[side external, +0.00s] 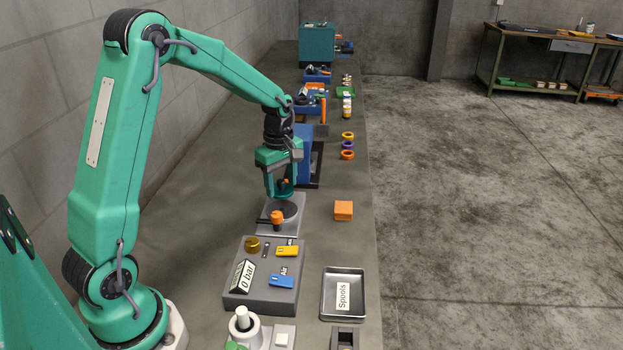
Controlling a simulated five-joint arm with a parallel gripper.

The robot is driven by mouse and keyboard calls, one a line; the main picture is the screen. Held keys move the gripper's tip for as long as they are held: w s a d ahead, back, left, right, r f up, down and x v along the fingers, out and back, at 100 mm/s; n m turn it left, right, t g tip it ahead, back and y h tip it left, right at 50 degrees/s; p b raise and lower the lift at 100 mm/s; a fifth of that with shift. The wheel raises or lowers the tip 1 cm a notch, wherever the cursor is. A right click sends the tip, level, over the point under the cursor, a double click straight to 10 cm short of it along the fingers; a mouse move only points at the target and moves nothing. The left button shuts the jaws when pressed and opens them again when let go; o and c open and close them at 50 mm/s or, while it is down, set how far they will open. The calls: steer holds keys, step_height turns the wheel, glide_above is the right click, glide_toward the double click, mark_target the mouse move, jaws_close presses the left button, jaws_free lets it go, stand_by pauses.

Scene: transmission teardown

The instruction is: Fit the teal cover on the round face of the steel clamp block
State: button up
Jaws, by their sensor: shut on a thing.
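The steel clamp block (267,229) stands on the bench in front of my arm. Its dark round face (290,209) points up, and an orange knob with a dark bar (277,217) is at its near side. My gripper (284,184) points down just above the round face and is shut on a small teal piece, which looks like the teal cover (284,191), with a bit of orange at its top. The cover is partly hidden by the fingers. I cannot tell whether it touches the round face.
A grey panel box (234,301) with blue and yellow levers stands nearer. A "Spools" tray (360,310) and an orange block (343,210) lie to the right. A blue fixture (304,146) and several coloured rings (347,146) are behind.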

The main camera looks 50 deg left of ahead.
mark_target(282, 210)
steer(key=shift+a+f, duration=0.15)
steer(key=shift+f, duration=2.35)
steer(key=shift+f, duration=0.25)
stand_by(0.3)
steer(key=o, duration=1.5)
steer(key=shift+r, duration=0.1)
steer(key=shift+r, duration=3.4)
